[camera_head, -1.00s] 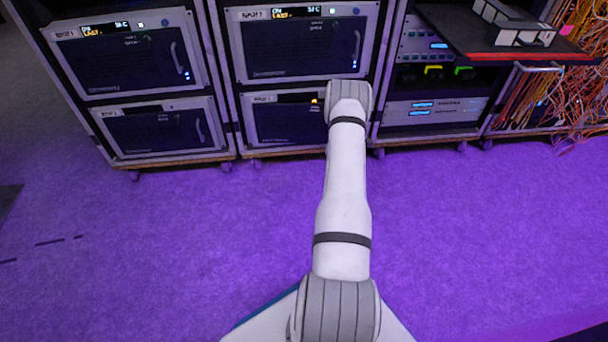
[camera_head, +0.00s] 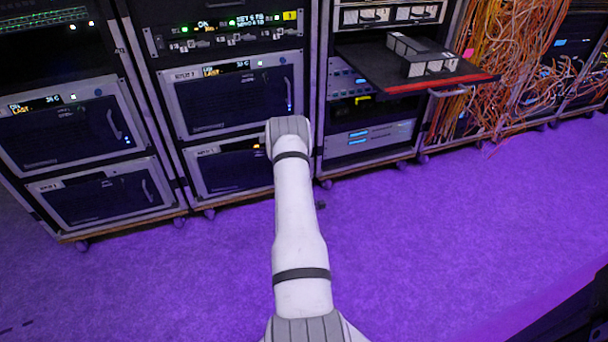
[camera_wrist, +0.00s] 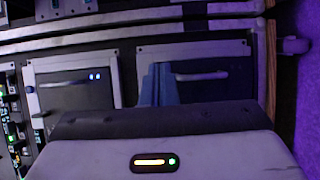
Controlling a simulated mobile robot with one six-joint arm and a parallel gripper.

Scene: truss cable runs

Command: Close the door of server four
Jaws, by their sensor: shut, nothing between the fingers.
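Two columns of server boxes with dark doors stand in the rack; their number labels are too small to read surely. The lower door of the second column (camera_head: 232,172) has an orange light and is partly hidden by my arm. It also shows in the wrist view as the right-hand door (camera_wrist: 215,82), with its handle (camera_wrist: 202,76), and it looks flush with its frame. The door above it (camera_head: 235,100) has blue lights and shows on the left in the wrist view (camera_wrist: 75,93). My gripper (camera_wrist: 158,68) is shut and empty in front of the lower door's edge; contact cannot be told.
The first column holds two more doors, upper (camera_head: 65,132) and lower (camera_head: 105,197), both looking shut. To the right, a pulled-out shelf (camera_head: 400,75) with a red front edge juts out. Orange cables (camera_head: 500,60) hang beyond it. The purple floor (camera_head: 430,250) in front is clear.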

